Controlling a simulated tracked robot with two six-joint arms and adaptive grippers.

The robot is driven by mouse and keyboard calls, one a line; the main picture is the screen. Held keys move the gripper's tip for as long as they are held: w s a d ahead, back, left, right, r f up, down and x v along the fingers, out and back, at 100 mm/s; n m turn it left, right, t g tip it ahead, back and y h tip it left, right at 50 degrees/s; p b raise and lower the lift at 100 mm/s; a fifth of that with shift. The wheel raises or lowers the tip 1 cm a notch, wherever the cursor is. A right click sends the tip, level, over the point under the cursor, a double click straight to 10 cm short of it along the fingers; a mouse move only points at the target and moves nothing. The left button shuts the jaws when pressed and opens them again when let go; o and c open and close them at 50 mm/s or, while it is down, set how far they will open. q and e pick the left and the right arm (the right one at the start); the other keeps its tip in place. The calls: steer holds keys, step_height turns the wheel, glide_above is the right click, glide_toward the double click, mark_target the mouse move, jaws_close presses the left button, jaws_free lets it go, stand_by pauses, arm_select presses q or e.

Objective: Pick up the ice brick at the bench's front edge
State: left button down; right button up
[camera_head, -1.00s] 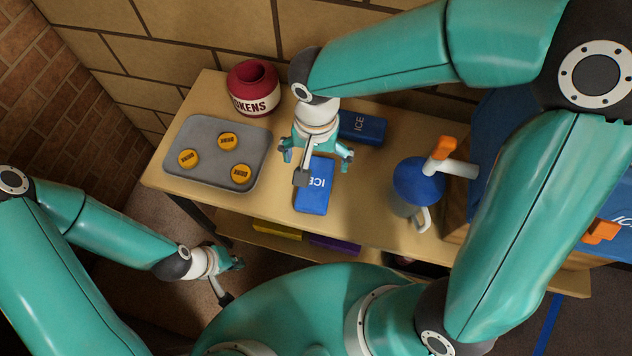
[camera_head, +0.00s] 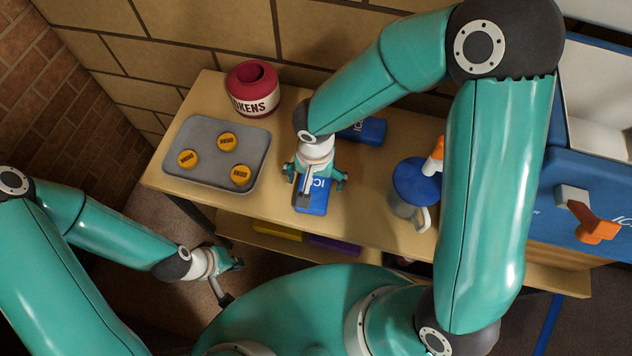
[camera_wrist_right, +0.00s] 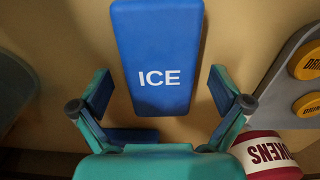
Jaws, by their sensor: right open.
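The blue ice brick (camera_head: 313,205) lies flat near the bench's front edge, its ICE label facing up. My right gripper (camera_head: 315,176) is over it and hides its back part. In the right wrist view the brick (camera_wrist_right: 158,45) lies lengthwise between the two spread fingers of the right gripper (camera_wrist_right: 160,88), with a gap on each side. The right gripper is open and empty. My left gripper (camera_head: 233,264) hangs low in front of the bench's left part, away from the brick; its finger opening is unclear.
A second blue ice brick (camera_head: 367,131) lies behind. A grey tray (camera_head: 259,150) with yellow discs and a red tokens pot (camera_head: 253,88) stand left. A blue-lidded jug (camera_head: 416,184) stands right. A blue cooler (camera_head: 575,180) is further right.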

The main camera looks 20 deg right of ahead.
steer(key=c, duration=1.4)
steer(key=shift+c, duration=0.2)
steer(key=shift+r, duration=0.1)
